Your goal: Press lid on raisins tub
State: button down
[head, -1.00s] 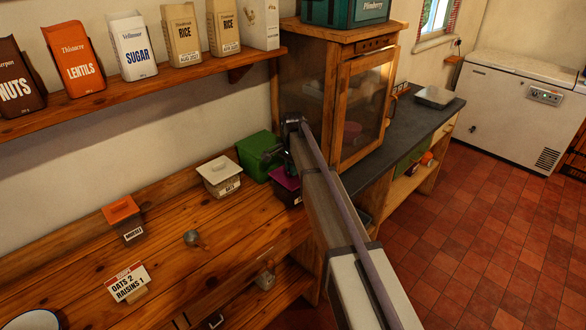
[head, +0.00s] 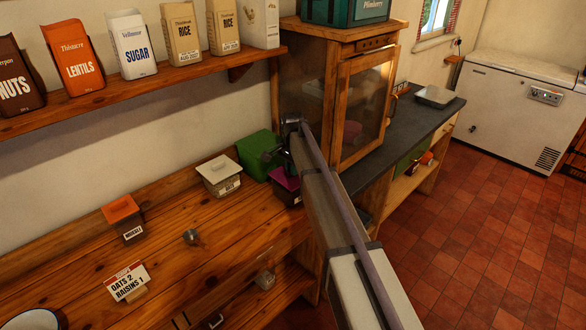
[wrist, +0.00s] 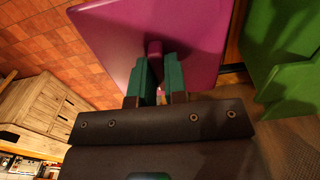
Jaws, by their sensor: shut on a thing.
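A purple lid (head: 283,180) is at the dark tub (head: 292,197) at the right end of the wooden counter. The tub's label is too small and hidden to read. My gripper is shut on the lid's knob (wrist: 154,50); its two green fingers (wrist: 160,75) grip it from either side in the wrist view. The wrist view shows the broad top of the purple lid (wrist: 185,30). My arm covers part of the tub and lid in the head view, so I cannot tell whether the lid is fully seated.
A green box (head: 258,154) stands just behind the tub. A white-lidded tub (head: 219,177) and an orange-lidded muesli tub (head: 123,216) stand to the left. A card (head: 127,281) reads oats 2, raisins 1. A glass-fronted wooden cabinet (head: 340,100) rises close on the right.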

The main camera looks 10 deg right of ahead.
jog(key=shift+f, duration=0.2)
dwell(0.4)
dwell(0.3)
jog(key=c, duration=0.6)
grip_release()
jog(key=shift+r, duration=0.1)
notch_tip(320, 180, up, 7)
jog(key=p, duration=0.7)
grip_shut()
dwell(0.5)
